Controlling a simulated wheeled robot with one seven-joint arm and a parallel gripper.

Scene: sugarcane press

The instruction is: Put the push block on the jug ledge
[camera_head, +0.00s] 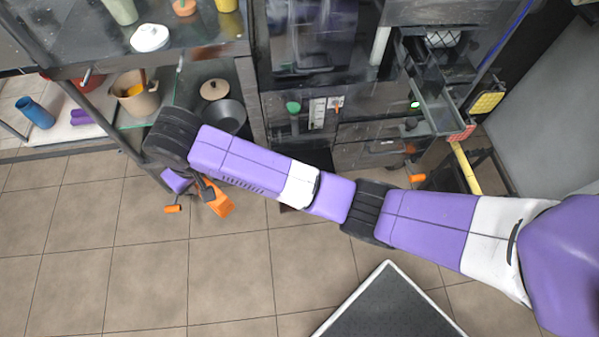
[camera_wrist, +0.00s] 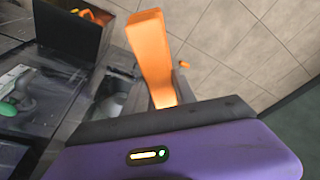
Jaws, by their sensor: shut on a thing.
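The push block, an orange piece, shows beside my gripper in the head view (camera_head: 219,204) and stands out long and tapered in the wrist view (camera_wrist: 150,55). My gripper (camera_head: 205,190) is low over the tiled floor in front of the shelf and machine, shut on the orange block. In the wrist view a dark finger shows beside the block; the grip itself is partly hidden. I cannot tell for certain which part is the jug ledge. A metal chute (camera_head: 430,85) and a yellow bar (camera_head: 465,168) are at the machine's right side, well away from my gripper.
A dark mat (camera_head: 390,308) lies in front. Tiles at lower left are clear.

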